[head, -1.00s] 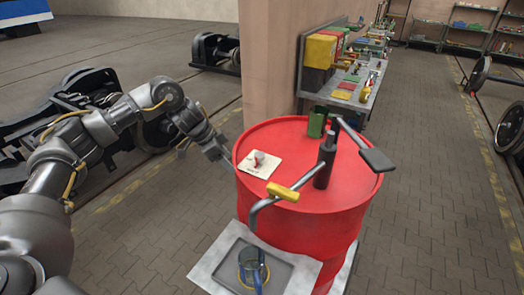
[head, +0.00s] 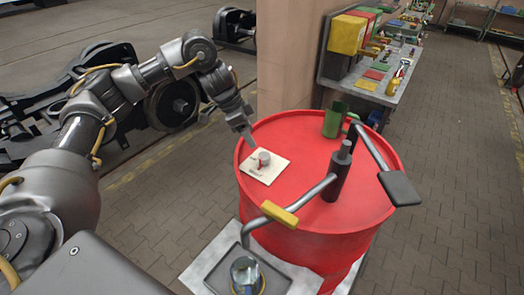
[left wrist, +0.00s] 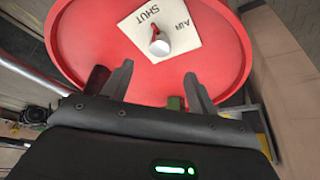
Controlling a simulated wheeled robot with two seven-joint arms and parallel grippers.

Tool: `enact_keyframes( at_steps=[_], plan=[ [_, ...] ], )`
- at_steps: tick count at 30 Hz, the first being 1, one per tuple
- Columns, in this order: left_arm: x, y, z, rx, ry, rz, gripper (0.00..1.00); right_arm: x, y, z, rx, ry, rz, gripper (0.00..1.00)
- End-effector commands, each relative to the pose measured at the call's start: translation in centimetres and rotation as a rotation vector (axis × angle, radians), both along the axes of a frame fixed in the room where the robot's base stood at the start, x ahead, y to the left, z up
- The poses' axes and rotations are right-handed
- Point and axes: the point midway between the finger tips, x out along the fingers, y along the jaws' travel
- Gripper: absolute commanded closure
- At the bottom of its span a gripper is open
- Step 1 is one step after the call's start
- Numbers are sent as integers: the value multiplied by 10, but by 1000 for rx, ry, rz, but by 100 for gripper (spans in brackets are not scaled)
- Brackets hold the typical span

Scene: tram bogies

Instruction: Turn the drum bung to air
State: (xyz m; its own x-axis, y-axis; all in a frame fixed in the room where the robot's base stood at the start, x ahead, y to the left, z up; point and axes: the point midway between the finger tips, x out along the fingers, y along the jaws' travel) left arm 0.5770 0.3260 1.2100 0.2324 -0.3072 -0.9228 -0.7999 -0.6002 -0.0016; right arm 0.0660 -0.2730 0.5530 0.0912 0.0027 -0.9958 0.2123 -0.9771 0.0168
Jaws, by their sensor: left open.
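The red drum (head: 290,205) stands upright, and its lid also fills much of the left wrist view (left wrist: 90,45). A cream plate (head: 252,170) lies on the lid, marked SHUT and AIR in the left wrist view (left wrist: 180,40). The grey-white drum bung (head: 264,158) sits on the plate; in the left wrist view the bung (left wrist: 161,46) carries a red mark on its plate-side end. I cannot tell firmly which word the mark faces. My left gripper (head: 248,138) is open and empty, just behind the plate, apart from the bung. Its two fingers (left wrist: 158,85) point towards the bung. My right gripper is out of view.
A dark pump (head: 340,178) with a yellow-gripped crank (head: 279,213) and a grey lever pad (head: 400,188) rises from the lid. A green cup-like part (head: 333,123) stands behind it. A tray (head: 222,272) with a glass jar (head: 245,272) is in front. A pillar (head: 290,60) stands behind the drum.

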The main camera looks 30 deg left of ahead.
Motion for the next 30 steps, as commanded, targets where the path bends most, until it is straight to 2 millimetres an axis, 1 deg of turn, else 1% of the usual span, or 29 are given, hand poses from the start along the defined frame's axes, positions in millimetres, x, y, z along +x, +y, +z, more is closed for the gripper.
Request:
enact_keyframes(
  at_steps=[1, 3, 6, 8, 12, 15, 21, 29, 30],
  plan=[
    [1, -4, -7, -2, 4, -2, 41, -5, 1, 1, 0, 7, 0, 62],
    [4, -8, -18, -2, 6, -4, 41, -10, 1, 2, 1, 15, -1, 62],
    [8, -14, -35, -2, 6, -3, 41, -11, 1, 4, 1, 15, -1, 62],
    [10, -16, -46, -3, 7, 0, 41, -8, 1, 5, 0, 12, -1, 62],
    [15, -22, -68, -3, 6, 2, 41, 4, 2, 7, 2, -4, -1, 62],
    [19, -25, -78, 0, 4, 3, 41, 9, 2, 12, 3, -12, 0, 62],
    [22, -29, -91, 0, 2, 2, 41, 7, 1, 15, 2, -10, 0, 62],
    [22, -29, -92, 0, 0, 3, 41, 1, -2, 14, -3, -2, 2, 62],
    [22, -29, -92, 0, 0, 3, 45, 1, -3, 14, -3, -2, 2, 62]
  ],
)
